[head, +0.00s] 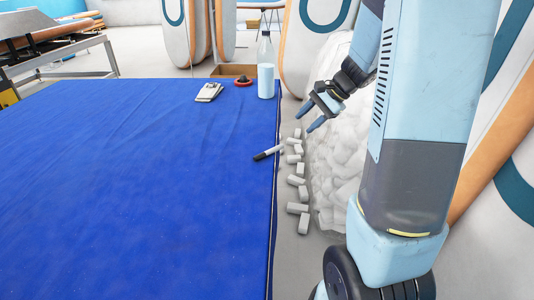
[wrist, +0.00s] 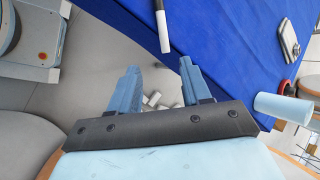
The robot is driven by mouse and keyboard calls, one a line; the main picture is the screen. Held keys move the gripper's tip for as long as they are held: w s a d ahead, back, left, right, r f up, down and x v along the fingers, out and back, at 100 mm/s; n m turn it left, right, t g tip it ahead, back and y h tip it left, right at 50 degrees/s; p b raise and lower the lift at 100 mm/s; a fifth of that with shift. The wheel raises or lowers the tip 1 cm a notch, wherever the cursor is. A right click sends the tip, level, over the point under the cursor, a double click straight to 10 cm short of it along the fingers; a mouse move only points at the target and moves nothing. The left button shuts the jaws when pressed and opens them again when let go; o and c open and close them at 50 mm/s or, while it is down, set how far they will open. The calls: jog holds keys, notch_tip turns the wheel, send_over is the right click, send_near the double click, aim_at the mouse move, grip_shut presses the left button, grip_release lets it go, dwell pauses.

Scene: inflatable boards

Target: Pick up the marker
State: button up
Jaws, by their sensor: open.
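The marker (head: 268,153), black and white, lies near the right edge of the blue covered surface in the head view. In the wrist view the marker (wrist: 163,32) is at the top, its white end pointing down toward the gap between my fingers. My gripper (head: 305,120) is open and empty, right of and beyond the marker in the head view, off the blue surface's edge. In the wrist view both blue fingers of my gripper (wrist: 159,67) are spread apart, with the marker beyond their tips and not between them.
A clear bottle with a pale blue lower part (head: 265,80), a red and black round item (head: 243,81) and a whitish flat item (head: 209,92) stand or lie at the back of the blue surface (head: 140,180). Several white blocks (head: 297,208) and a white wrapped heap (head: 338,150) lie right of it.

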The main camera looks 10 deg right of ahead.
send_near(276, 148)
notch_tip(276, 148, down, 3)
jog(key=a, duration=0.1)
jog(key=shift+w+a+r+x, duration=0.1)
jog(key=shift+w+x, duration=0.05)
jog(key=shift+x, duration=0.75)
jog(key=shift+w+a+r+x, duration=0.1)
jog(key=shift+r+x, duration=0.05)
jog(key=shift+x, duration=0.75)
jog(key=shift+w+a+r+x, duration=0.1)
jog(key=shift+w+a+x, duration=0.05)
jog(key=shift+x, duration=0.75)
jog(key=shift+c, duration=0.3)
grip_shut()
